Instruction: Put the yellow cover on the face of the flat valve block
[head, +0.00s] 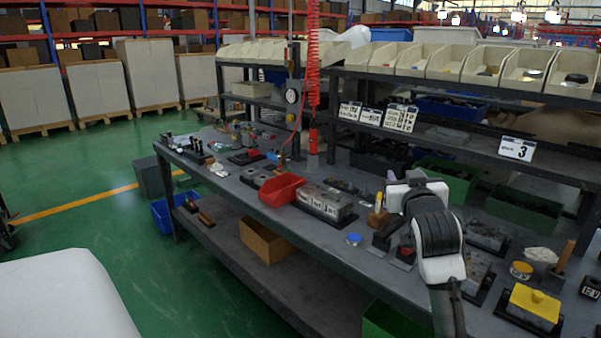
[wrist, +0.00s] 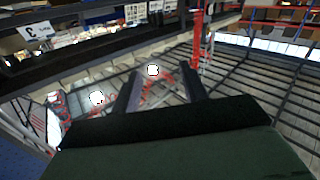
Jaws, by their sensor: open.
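The yellow cover (head: 535,303), square with a small knob on top, rests on a dark base at the bench's right front. What lies under it is mostly hidden. A low grey block (head: 478,272) on a dark plate is left of it, partly behind my arm. A longer grey block (head: 325,201) with several openings in its side sits mid-bench. I cannot tell for sure which one is the flat valve block. My gripper (wrist: 160,84) is open and empty in the wrist view, its fingers against the ceiling and racks.
A red bin (head: 282,190) stands left of the long block. A blue-topped round tin (head: 354,239) and a yellow-ringed tin (head: 521,270) stand on the bench (head: 385,285). A holder with a wooden handle (head: 564,258) is behind the cover. Shelves with bins line the back.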

